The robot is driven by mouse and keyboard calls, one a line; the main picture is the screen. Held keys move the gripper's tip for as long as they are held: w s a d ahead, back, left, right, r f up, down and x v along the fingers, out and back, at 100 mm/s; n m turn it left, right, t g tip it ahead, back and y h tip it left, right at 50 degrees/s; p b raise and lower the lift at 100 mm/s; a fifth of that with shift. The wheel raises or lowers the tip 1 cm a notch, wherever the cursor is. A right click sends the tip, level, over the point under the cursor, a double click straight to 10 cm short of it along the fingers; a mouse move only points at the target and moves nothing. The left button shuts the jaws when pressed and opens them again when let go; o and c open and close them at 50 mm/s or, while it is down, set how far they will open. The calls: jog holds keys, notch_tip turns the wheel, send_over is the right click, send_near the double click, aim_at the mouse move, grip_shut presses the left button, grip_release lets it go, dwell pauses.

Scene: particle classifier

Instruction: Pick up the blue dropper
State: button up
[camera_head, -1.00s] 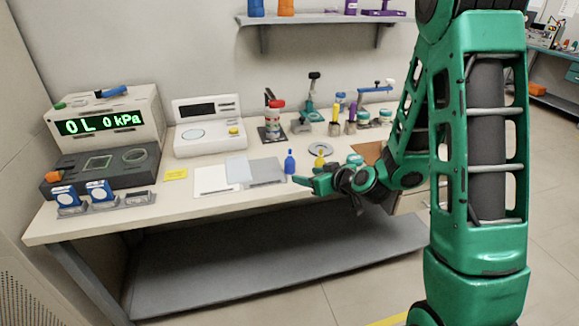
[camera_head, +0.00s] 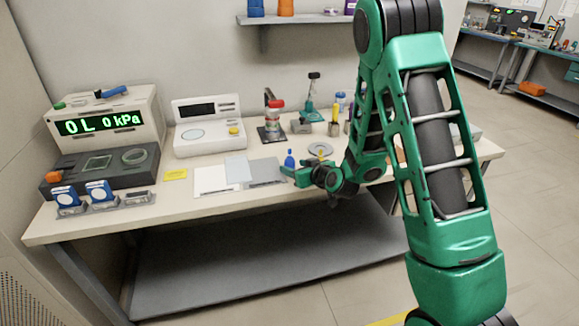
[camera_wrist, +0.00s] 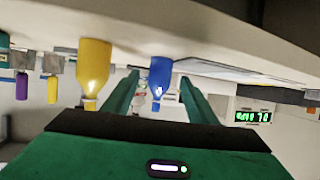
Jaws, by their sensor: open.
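The blue dropper (camera_head: 289,159) stands upright on the bench near its front edge, and my gripper hides its lower part in the head view. In the wrist view, which is upside down, the blue dropper (camera_wrist: 161,75) appears between my two green fingers. My gripper (camera_head: 289,174) is level, open and empty in front of the dropper. Its fingers also show in the wrist view (camera_wrist: 160,88), one on each side of the dropper with gaps. I cannot tell exactly how deep the dropper sits between them.
A yellow dropper (camera_wrist: 93,68) stands close beside the blue one, outside my fingers. A grey pad (camera_head: 264,170) and white sheets (camera_head: 212,179) lie left of the dropper. A round grey dish (camera_head: 320,149) lies behind to the right.

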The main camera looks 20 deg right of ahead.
aim_at(290, 155)
jog(key=shift+x, duration=1.35)
jog(key=shift+c, duration=0.7)
jog(key=shift+r, duration=0.1)
jog(key=c, duration=1)
jog(key=shift+r, duration=0.1)
jog(key=shift+r, duration=2)
jog(key=shift+s+a+r, duration=1.1)
jog(key=shift+a, duration=0.45)
jog(key=shift+s+a+r, duration=1.1)
jog(key=shift+s+a, duration=0.05)
jog(key=shift+a, duration=0.4)
jog(key=shift+s+a+r, duration=1.1)
jog(key=shift+a, duration=0.45)
